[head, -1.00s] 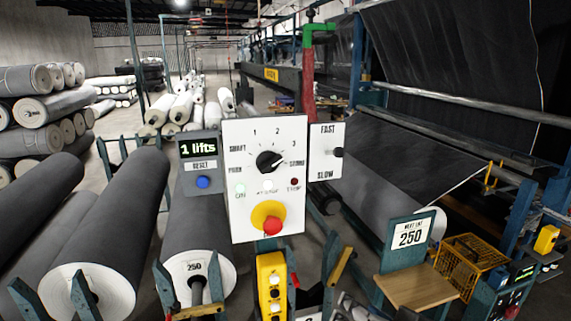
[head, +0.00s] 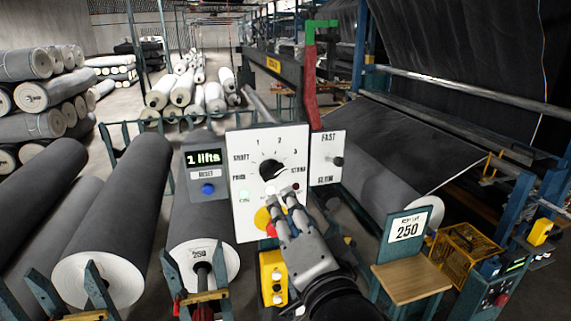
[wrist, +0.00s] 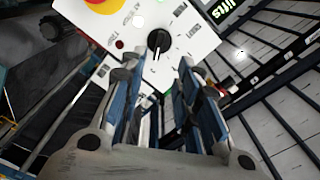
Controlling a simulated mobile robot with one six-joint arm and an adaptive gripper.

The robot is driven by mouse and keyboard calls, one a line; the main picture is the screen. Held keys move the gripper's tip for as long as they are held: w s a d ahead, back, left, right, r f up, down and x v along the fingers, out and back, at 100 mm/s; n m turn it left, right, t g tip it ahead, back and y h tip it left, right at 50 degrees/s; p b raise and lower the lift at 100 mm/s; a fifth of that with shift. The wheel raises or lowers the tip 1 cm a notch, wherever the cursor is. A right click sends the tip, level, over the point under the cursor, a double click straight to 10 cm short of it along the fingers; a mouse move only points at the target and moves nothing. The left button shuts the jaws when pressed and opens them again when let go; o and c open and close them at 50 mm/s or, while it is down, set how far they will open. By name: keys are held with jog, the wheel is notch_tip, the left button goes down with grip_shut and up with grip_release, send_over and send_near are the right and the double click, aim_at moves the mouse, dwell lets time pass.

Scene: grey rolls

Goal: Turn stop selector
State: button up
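The stop selector is a black rotary knob (head: 271,170) on a white panel (head: 245,215), ringed by marks labelled 1, 2, 3 and words. Its pointer seems turned to the upper right. In the wrist view the knob (wrist: 159,40) is ahead of the fingers, with a white pointer mark. My gripper (head: 281,200) is in front of the panel, just below the knob. It partly covers the yellow and red stop button (head: 262,217). In the wrist view my gripper (wrist: 155,78) has its fingers apart with nothing between them, and the knob appears beyond the tips.
A display box (head: 207,160) reading "1 lifts" with a blue reset button is left of the panel. A FAST/SLOW switch plate (head: 326,172) is on its right. A yellow pendant (head: 272,278) hangs below.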

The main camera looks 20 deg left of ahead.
aim_at(273, 176)
jog(key=p+x, duration=0.1)
jog(key=x, duration=1)
jog(key=shift+w, duration=0.25)
jog(key=shift+c, duration=0.4)
grip_shut()
